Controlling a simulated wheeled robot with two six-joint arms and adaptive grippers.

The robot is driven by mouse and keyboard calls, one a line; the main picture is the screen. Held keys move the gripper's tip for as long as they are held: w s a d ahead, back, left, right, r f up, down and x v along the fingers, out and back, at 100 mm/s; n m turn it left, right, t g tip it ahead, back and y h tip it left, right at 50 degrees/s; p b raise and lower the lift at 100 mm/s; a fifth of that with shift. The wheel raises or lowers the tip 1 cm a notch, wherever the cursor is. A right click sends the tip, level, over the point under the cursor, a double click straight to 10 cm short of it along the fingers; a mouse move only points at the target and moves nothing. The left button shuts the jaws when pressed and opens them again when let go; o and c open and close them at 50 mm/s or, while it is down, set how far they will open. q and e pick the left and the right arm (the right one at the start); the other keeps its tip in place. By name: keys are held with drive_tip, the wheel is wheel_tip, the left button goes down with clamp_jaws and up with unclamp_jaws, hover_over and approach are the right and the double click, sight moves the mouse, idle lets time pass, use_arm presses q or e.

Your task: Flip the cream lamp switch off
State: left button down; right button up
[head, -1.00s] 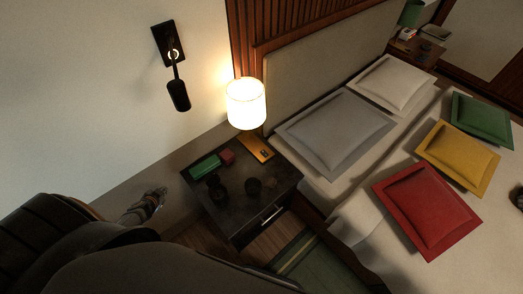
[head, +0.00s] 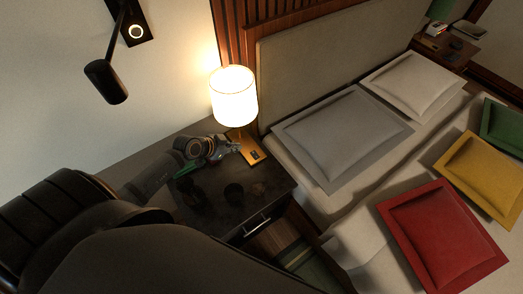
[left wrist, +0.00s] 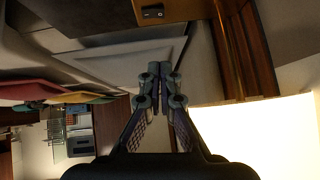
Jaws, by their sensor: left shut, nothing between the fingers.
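The cream lamp (head: 234,95) is lit on the nightstand; its glowing shade (left wrist: 262,135) fills the lower right of the left wrist view. Its wooden base plate (head: 247,143) carries a small dark switch (head: 255,155). The switch also shows at the top of the left wrist view (left wrist: 152,12); its rocker position is too small to tell. My left gripper (head: 236,147) is shut and empty, just left of the switch in the head view and seemingly above the nightstand. Whether it touches the base is unclear. My right gripper is not in view.
A black wall lamp (head: 106,82) hangs at upper left. The bed with several pillows, including a grey one (head: 345,135), lies right.

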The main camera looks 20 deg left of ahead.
use_arm(q)
drive_tip(key=b, duration=0.3)
hover_over(256, 152)
drive_tip(key=s, duration=0.3)
drive_tip(key=f, duration=0.5)
drive_tip(key=a+f, duration=0.1)
drive_tip(key=f, duration=0.1)
drive_tip(key=shift+w+f, duration=0.2)
drive_tip(key=shift+f, duration=0.15)
wheel_tip(256, 152, down, 2)
drive_tip(key=shift+a+f+b, duration=0.1)
drive_tip(key=shift+f+b, duration=0.15)
drive_tip(key=shift+b, duration=0.35)
drive_tip(key=shift+a+f, duration=0.1)
drive_tip(key=shift+f, duration=0.55)
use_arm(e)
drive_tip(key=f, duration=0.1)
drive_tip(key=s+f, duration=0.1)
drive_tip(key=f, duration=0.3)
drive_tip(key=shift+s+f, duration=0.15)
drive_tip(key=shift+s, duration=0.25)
